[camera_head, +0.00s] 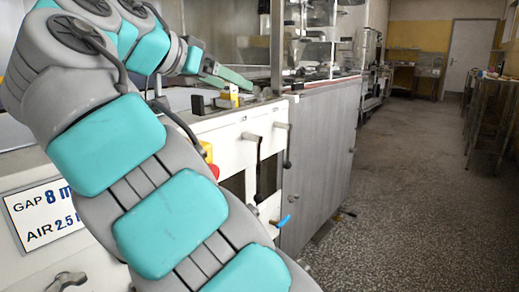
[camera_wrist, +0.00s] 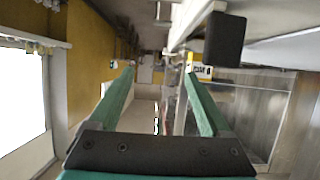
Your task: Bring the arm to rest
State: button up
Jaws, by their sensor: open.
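My arm, grey with teal pads, rises across the left of the head view and bends over the top of the white machine (camera_head: 235,130). My gripper (camera_head: 248,84) is at its far end, above the machine's top near its back edge. In the wrist view the gripper (camera_wrist: 160,73) shows two long green fingers spread apart with nothing between them. From the head view the fingers overlap, so their gap is hidden there. I cannot tell how far the fingers are above the machine.
A small yellow and white block (camera_head: 230,97) stands just below the fingers. Black levers (camera_head: 257,165), a blue handle (camera_head: 284,221) and a red button (camera_head: 214,171) stick out from the machine's front. A grey cabinet (camera_head: 320,150) adjoins it. The floor (camera_head: 420,200) at right is clear.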

jog(key=d+f+n+g, duration=0.1)
jog(key=d+f+g, duration=0.15)
jog(key=d, duration=0.45)
jog(key=d+f+n+g, duration=0.1)
jog(key=d+f, duration=0.2)
jog(key=d, duration=0.3)
jog(key=s+d+f+n+g+y, duration=0.15)
jog(key=s+d+f+g, duration=0.4)
jog(key=d+f, duration=0.7)
jog(key=s+d+f+n+y, duration=0.2)
jog(key=s+f+y, duration=0.1)
jog(key=s+f, duration=0.95)
jog(key=s+a+f+n+g+y, duration=0.1)
jog(key=s+a+f+y, duration=0.1)
jog(key=s+f, duration=0.4)
jog(key=s+a+f+n+g+y+p, duration=0.1)
jog(key=s+a+f+g+y, duration=0.1)
jog(key=s+a+f, duration=0.2)
jog(key=s+f, duration=0.3)
jog(key=s, duration=0.4)
